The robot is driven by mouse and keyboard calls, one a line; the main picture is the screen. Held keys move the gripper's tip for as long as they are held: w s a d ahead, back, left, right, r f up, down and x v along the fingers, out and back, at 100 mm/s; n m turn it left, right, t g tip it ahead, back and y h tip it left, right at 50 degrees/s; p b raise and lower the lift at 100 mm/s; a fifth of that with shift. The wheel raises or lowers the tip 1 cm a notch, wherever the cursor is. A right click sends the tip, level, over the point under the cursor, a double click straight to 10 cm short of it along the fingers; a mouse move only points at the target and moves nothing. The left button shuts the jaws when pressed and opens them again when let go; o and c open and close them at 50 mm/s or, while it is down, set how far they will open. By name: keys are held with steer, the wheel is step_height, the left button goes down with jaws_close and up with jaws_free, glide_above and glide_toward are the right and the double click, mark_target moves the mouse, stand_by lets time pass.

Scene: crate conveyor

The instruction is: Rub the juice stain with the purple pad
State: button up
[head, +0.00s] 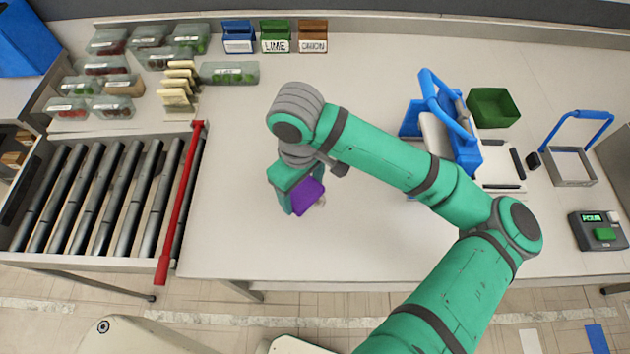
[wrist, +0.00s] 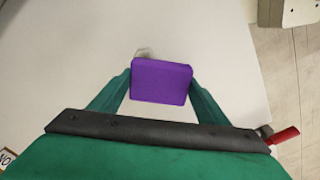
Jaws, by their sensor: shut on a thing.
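The purple pad (head: 308,196) is between the fingers of my gripper (head: 297,200), low over the white table. In the wrist view the pad (wrist: 161,82) sits squarely between the two green fingertips (wrist: 161,88), which are shut on its sides. A small pale grey-brown mark, seemingly the juice stain (wrist: 145,53), shows just beyond the pad's upper left edge; the pad may hide part of it. In the head view a faint patch (head: 321,202) shows beside the pad. I cannot tell whether the pad touches the table.
A roller conveyor (head: 95,200) with a red bar (head: 182,200) lies at left. Clear packs (head: 105,65) and label holders (head: 275,37) stand at the back. A blue-handled device (head: 465,145), green bin (head: 493,107) and scale (head: 598,230) are at right. The table around the pad is clear.

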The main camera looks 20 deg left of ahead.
mark_target(301, 192)
steer(key=shift+r, duration=1.65)
steer(key=shift+a, duration=0.15)
